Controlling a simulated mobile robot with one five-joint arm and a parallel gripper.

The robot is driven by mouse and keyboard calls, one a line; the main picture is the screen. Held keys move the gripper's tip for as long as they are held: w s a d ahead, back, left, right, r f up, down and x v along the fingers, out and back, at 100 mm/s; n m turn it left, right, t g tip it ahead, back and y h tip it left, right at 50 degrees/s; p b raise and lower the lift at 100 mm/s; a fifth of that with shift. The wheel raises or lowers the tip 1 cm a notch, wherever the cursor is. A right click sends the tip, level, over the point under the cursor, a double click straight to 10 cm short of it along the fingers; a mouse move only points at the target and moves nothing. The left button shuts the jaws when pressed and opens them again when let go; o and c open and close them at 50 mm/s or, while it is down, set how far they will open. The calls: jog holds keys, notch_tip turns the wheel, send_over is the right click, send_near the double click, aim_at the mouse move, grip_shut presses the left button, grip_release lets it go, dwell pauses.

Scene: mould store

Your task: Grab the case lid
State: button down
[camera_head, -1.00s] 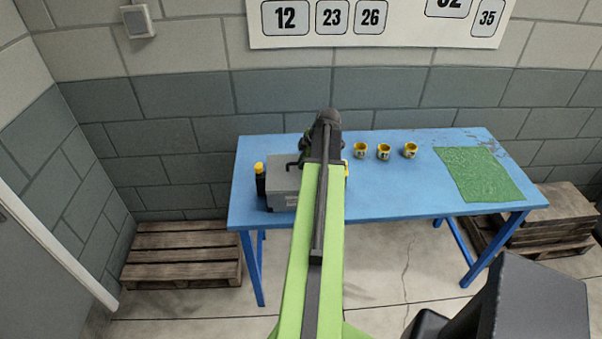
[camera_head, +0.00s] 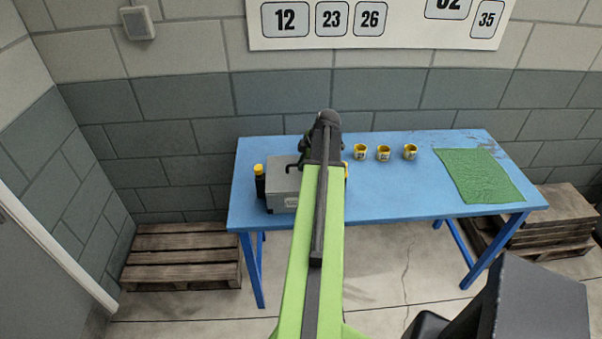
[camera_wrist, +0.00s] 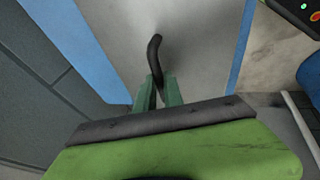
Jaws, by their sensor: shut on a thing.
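The grey case (camera_head: 283,200) stands on the left part of the blue table, partly hidden behind my arm. Its lid (camera_wrist: 195,50) is a flat grey surface filling the middle of the wrist view. A dark curved handle (camera_wrist: 154,52) rises from the lid; it also shows in the head view. My gripper (camera_wrist: 158,95) has its green fingers closed on the near end of this handle. In the head view my gripper is mostly hidden behind my arm. The lid appears to rest on the case; no gap shows.
A dark bottle with a yellow cap (camera_head: 259,183) stands just left of the case. Three yellow cups (camera_head: 384,152) stand right of my arm. A green mat (camera_head: 478,174) lies on the right of the blue table (camera_head: 400,200). Wooden pallets (camera_head: 182,255) lie on the floor.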

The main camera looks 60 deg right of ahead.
jog(key=shift+r+p, duration=0.55)
jog(key=shift+p, duration=0.05)
notch_tip(320, 180, up, 4)
jog(key=p, duration=0.4)
jog(key=shift+r, duration=0.1)
jog(key=s+d+r+p, duration=0.3)
jog(key=s+r+p, duration=0.2)
jog(key=s, duration=0.6)
jog(key=shift+s+r+p, duration=0.15)
jog(key=shift+r+p, duration=0.1)
jog(key=shift+p, duration=0.1)
